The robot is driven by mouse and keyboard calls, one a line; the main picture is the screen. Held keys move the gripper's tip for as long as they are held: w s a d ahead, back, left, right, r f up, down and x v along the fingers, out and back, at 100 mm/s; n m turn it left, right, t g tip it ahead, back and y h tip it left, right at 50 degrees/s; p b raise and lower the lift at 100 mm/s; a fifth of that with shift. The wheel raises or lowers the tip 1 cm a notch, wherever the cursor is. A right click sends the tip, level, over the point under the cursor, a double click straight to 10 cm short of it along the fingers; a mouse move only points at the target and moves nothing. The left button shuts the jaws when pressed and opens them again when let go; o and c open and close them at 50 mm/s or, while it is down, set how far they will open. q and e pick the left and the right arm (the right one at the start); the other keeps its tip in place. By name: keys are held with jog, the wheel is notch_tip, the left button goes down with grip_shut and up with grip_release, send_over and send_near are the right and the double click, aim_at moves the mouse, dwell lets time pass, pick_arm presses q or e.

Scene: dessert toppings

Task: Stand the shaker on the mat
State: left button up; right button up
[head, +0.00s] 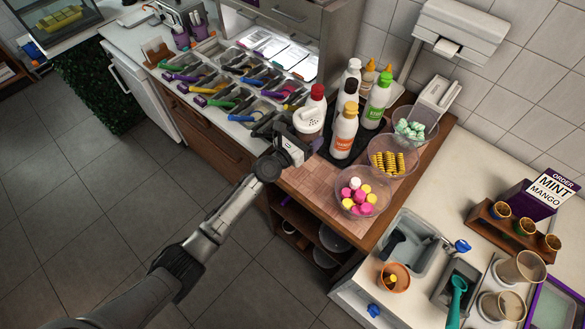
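A white shaker-like container (308,121) with a dotted top is at the left end of the wooden counter, in front of a red-capped bottle. My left gripper (300,147) is right at its near side and overlaps its lower part in the picture. The fingertips are hidden, so I cannot tell whether they are shut on it or whether its base touches anything. A tan woven mat (315,184) lies bare in front. A dark mat (341,161) lies under the bottles. My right gripper is not in view.
Sauce bottles (344,131) crowd the dark mat. Clear bowls of pink and yellow pieces (358,191), yellow pieces (393,159) and mint pieces (414,126) stand to the right. Topping bins with coloured scoops (235,83) are on the left. The tan mat has free room.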

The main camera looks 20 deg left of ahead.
pick_arm(q)
jog(key=a+f+n+y, duration=0.1)
jog(key=f, duration=0.1)
jog(key=w+a+f+n+t+y, duration=0.1)
jog(key=a+f+y, duration=0.1)
jog(key=shift+y, duration=0.3)
jog(key=shift+a+f+n+y+b, duration=0.25)
jog(key=shift+a+f+y+b, duration=0.1)
jog(key=shift+f+b, duration=1.4)
jog(key=shift+a+f+n+y+b, duration=0.3)
jog(key=shift+f+b, duration=1.25)
jog(key=shift+f, duration=0.3)
jog(key=shift+a+f+n+y+b, duration=0.25)
jog(key=shift+a+f+y+b, duration=0.1)
jog(key=shift+f+b, duration=1.4)
jog(key=shift+f, duration=0.35)
jog(key=o, duration=1.1)
